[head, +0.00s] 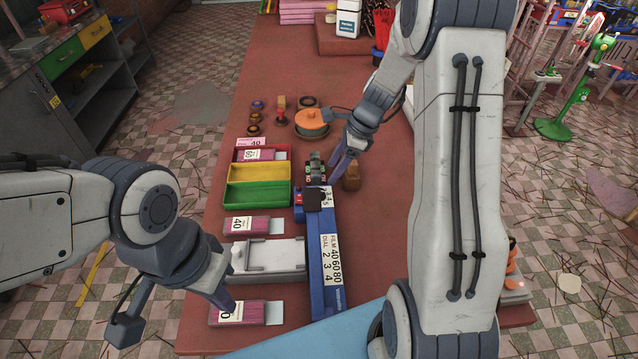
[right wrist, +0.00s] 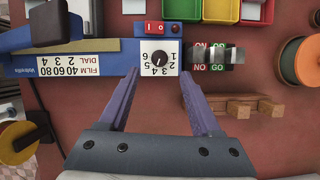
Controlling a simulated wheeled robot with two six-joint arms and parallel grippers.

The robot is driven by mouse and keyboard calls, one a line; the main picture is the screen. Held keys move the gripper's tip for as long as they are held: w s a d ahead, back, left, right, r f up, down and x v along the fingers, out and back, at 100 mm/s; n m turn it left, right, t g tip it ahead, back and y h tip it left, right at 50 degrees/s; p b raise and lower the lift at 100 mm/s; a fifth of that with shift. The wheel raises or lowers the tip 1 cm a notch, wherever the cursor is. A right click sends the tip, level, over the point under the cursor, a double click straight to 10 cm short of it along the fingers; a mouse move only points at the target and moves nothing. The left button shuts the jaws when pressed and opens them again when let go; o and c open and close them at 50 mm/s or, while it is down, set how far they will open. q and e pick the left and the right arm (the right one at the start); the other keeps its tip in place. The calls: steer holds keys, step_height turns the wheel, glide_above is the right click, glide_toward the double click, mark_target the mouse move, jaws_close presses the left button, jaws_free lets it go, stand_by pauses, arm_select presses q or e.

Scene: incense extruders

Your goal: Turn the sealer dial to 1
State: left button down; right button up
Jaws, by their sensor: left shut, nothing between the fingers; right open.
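The blue sealer (head: 318,262) lies lengthwise on the red-brown table, with a label pairing film 40, 60, 80 with dial 2, 3, 4. Its dark round dial (right wrist: 159,58) sits on a white numbered plate at the sealer's end in the right wrist view. I cannot tell surely which number the pointer marks. My right gripper (right wrist: 160,76) is open, its fingers on either side of the dial plate with the dial between their lines; contact is not visible. My left gripper (head: 229,309) is shut and empty, over a pink packet (head: 258,312) at the front left.
Red, yellow and green trays (head: 258,195) stand left of the sealer. A white sliding fixture (head: 268,257) lies beside it. A NO/GO gauge (right wrist: 210,55) and wooden pieces (right wrist: 235,107) are close to my right fingers. An orange-topped spool (head: 311,121) stands further back.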

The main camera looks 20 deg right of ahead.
mark_target(322, 190)
steer(key=x, duration=0.8)
steer(key=shift+f, duration=0.25)
jaws_close()
